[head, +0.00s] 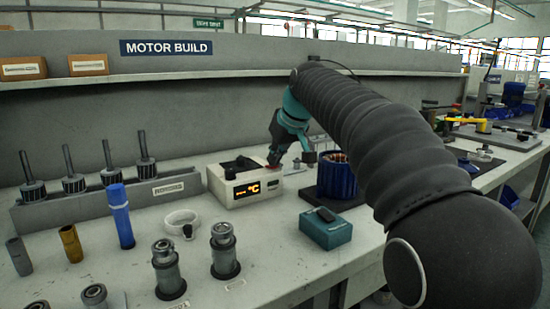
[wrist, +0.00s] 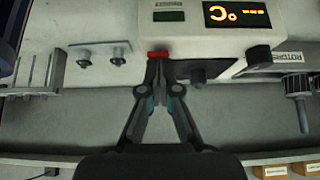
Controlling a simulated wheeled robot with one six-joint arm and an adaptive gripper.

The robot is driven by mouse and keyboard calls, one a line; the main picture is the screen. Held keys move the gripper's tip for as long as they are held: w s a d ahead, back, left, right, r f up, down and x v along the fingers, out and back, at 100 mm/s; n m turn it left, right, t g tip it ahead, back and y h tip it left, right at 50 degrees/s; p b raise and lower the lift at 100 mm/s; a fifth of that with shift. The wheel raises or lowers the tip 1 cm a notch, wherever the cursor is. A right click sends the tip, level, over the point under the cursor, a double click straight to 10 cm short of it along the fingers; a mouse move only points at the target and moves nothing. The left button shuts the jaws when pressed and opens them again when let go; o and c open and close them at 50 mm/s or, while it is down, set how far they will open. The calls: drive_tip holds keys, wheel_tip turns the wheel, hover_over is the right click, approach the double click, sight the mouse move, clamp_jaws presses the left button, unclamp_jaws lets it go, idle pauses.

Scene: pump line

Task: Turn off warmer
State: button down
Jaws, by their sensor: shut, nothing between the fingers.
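The warmer is a cream box (head: 235,200) with a dark opening on top, on the bench in the head view. Its amber display (head: 247,190) is lit and shows dashes and °C. In the wrist view the warmer (wrist: 200,40) appears upside down at the top, with the lit display (wrist: 236,14). A red switch (wrist: 158,54) shows on its edge. My gripper (wrist: 158,64) is shut and empty, its fingertips right at the red switch. I cannot tell whether they touch it. In the head view my gripper (head: 274,160) is at the warmer's right end.
A blue wound part (head: 338,176) stands right of the warmer, with a teal box (head: 326,228) in front. A white ring (head: 181,222), a blue bottle (head: 121,222) and a rotor rack (head: 60,210) are left. The back wall is close behind.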

drive_tip(key=shift+s+f+b, duration=0.1)
drive_tip(key=shift+f+b, duration=0.4)
drive_tip(key=shift+b, duration=0.15)
drive_tip(key=shift+d+r+t, duration=0.1)
drive_tip(key=shift+t, duration=0.2)
drive_tip(key=shift+r, duration=0.25)
drive_tip(key=shift+w+a+r+p, duration=0.15)
drive_tip(key=shift+w+a+p, duration=0.15)
drive_tip(key=shift+p, duration=0.3)
drive_tip(key=shift+w+a+r+p, duration=0.1)
drive_tip(key=shift+w+a+p, duration=0.05)
drive_tip(key=shift+w+p, duration=0.25)
drive_tip(key=shift+s, duration=0.1)
